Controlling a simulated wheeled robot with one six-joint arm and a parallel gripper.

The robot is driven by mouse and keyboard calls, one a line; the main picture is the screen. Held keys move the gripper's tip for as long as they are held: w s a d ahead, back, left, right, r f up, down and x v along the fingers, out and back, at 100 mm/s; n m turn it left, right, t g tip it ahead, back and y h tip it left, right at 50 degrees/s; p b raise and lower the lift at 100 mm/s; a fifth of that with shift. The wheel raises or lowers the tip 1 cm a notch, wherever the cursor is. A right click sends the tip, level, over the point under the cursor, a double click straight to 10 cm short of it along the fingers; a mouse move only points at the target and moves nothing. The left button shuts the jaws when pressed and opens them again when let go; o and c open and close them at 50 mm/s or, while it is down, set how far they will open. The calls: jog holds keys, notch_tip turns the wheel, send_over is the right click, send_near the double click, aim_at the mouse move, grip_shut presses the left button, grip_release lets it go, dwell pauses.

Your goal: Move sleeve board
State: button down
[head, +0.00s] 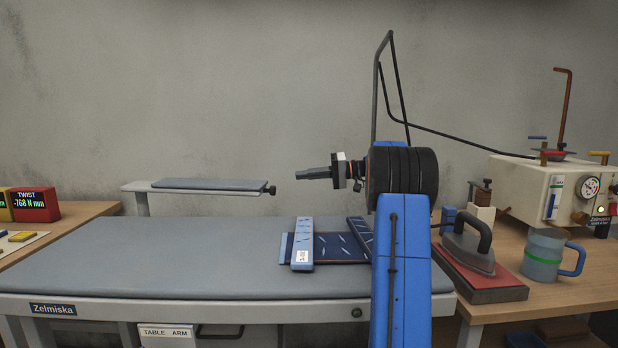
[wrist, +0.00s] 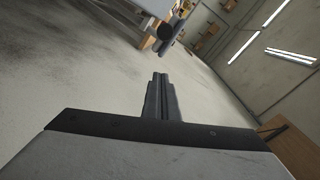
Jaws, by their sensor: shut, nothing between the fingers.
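The sleeve board (head: 210,184) is a narrow grey padded board on a pale arm, standing above the back left of the ironing table. A dark knob (head: 271,190) sits at its right end. My gripper (head: 300,175) is shut and empty, pointing left in the air to the right of the knob and a little higher, apart from it. In the wrist view my closed fingers (wrist: 160,78) point at the knobbed end of a grey board (wrist: 170,32), seen tilted near the top. My blue arm hides part of the table's right side.
The grey ironing table (head: 150,255) carries dark blue patterned cloth (head: 340,247) with light blue strips. At right stand an iron (head: 468,250) on a red pad, a mug (head: 543,257) and a cream machine (head: 520,190). A red display box (head: 36,205) is at left.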

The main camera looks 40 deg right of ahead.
jog(key=w+a+f, duration=0.1)
jog(key=a+f, duration=0.1)
jog(key=a, duration=0.5)
jog(key=shift+a+f, duration=0.25)
jog(key=shift+w, duration=0.1)
